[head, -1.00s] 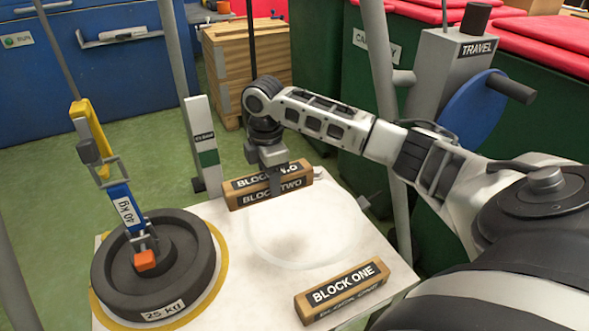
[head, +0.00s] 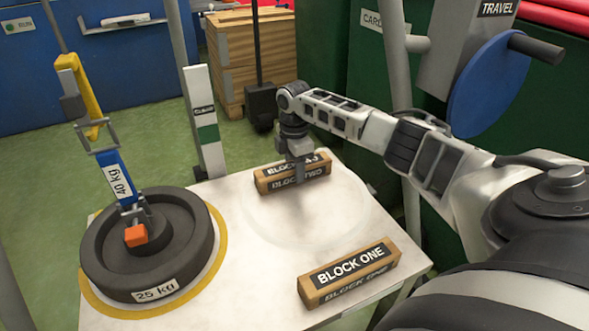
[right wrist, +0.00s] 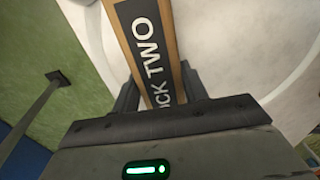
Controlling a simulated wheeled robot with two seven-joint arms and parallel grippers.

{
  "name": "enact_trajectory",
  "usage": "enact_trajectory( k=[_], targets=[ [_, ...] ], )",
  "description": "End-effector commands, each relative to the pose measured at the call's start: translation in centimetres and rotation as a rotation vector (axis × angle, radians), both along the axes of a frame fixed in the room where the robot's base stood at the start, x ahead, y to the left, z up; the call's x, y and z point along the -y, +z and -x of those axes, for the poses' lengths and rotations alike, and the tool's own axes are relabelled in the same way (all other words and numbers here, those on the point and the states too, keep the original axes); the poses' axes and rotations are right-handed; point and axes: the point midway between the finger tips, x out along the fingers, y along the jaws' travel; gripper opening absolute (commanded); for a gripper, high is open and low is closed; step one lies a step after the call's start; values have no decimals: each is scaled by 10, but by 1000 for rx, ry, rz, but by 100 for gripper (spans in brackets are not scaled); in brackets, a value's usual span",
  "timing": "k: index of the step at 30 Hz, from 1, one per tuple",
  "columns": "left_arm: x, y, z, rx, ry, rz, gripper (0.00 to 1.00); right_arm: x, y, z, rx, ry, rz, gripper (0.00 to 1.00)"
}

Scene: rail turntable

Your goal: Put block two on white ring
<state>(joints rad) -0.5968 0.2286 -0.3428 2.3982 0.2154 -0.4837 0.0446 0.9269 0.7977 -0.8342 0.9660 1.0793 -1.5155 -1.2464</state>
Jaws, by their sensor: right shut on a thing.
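Block two (head: 270,182), a wooden bar with black label faces, is held by my right gripper (head: 299,174). The gripper is shut around its middle from above. The block is over the far part of the white ring (head: 262,235), a faint pale circle on the white table top. I cannot tell whether the block touches the surface. In the right wrist view, block two (right wrist: 150,45) sits between the fingers, with its label partly hidden by the gripper body. My left gripper is not in view.
Block one (head: 350,273) lies at the near right of the table (head: 225,195). A dark 25 kg weight (head: 190,250) rests on a yellow ring (head: 218,268) at left, under a hanging scale (head: 115,180).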

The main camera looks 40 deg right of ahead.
Motion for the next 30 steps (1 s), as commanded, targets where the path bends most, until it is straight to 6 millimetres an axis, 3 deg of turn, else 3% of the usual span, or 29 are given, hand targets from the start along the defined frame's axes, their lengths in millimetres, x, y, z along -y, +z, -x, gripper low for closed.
enact_trajectory(
  k=[9,10,12,23,30],
  targets=[
    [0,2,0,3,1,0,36,0,-1,-1,2,-1,0,12],
    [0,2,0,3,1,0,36,0,-2,0,2,-1,1,49],
    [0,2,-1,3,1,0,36,0,-1,0,2,-1,1,65],
    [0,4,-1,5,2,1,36,0,5,0,3,0,0,65],
    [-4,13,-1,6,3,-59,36,1,50,-1,5,0,1,65]
  ],
)
